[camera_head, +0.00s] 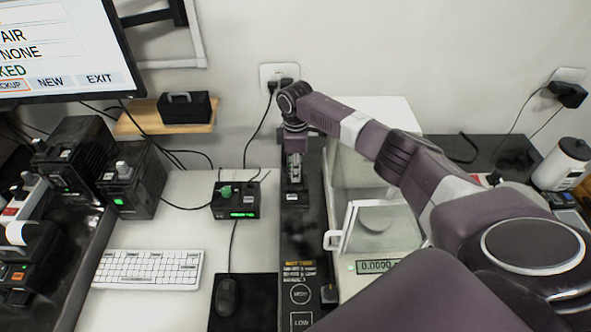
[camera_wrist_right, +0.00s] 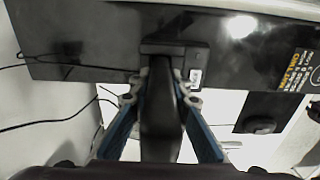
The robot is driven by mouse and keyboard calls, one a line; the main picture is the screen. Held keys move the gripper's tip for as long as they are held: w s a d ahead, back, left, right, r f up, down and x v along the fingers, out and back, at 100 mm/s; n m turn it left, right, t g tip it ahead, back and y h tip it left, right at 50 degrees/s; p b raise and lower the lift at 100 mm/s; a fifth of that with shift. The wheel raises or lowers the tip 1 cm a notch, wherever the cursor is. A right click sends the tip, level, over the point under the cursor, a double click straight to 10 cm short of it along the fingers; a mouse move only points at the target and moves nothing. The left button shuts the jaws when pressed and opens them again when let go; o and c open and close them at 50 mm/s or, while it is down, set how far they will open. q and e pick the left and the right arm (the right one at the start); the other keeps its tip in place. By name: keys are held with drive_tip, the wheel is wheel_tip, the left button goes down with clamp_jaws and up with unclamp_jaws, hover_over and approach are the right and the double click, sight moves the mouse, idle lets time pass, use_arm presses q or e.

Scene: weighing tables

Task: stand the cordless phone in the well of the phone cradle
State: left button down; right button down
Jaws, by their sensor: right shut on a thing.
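My right gripper (camera_head: 294,163) is over the dark strip between the keyboard table and the balance. In the wrist view its blue-padded fingers (camera_wrist_right: 160,95) are closed on both sides of the dark cordless phone (camera_wrist_right: 160,125). The phone's far end meets a small black block, the phone cradle (camera_wrist_right: 178,49), in that view; I cannot tell whether it is inside the well. In the head view the cradle (camera_head: 295,199) shows as a dark block just below the gripper, and the phone is mostly hidden by the gripper. My left gripper is not in view.
The glass-sided balance (camera_head: 376,265) stands close on the right of the strip. A black box with a green knob (camera_head: 236,201) is close on the left. A keyboard (camera_head: 148,269) and mouse (camera_head: 227,296) lie further left. A monitor (camera_head: 62,50) is at upper left.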

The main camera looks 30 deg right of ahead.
drive_tip(key=shift+s+a+f+b, duration=0.15)
drive_tip(key=shift+f+b, duration=0.3)
drive_tip(key=shift+f, duration=0.5)
drive_tip(key=c, duration=1.2)
unclamp_jaws()
drive_tip(key=shift+a+f, duration=0.1)
drive_tip(key=shift+o, duration=0.2)
drive_tip(key=shift+r+p, duration=0.75)
drive_tip(key=shift+p, duration=0.1)
wheel_tip(320, 180, up, 3)
drive_tip(key=shift+f+p, duration=0.1)
drive_tip(key=shift+p, duration=1)
drive_tip(key=shift+d+r+p, duration=0.25)
drive_tip(key=shift+r+p, duration=0.5)
drive_tip(key=shift+p, duration=0.05)
wheel_tip(320, 180, up, 2)
drive_tip(key=shift+r+p, duration=0.15)
drive_tip(key=shift+p, duration=0.95)
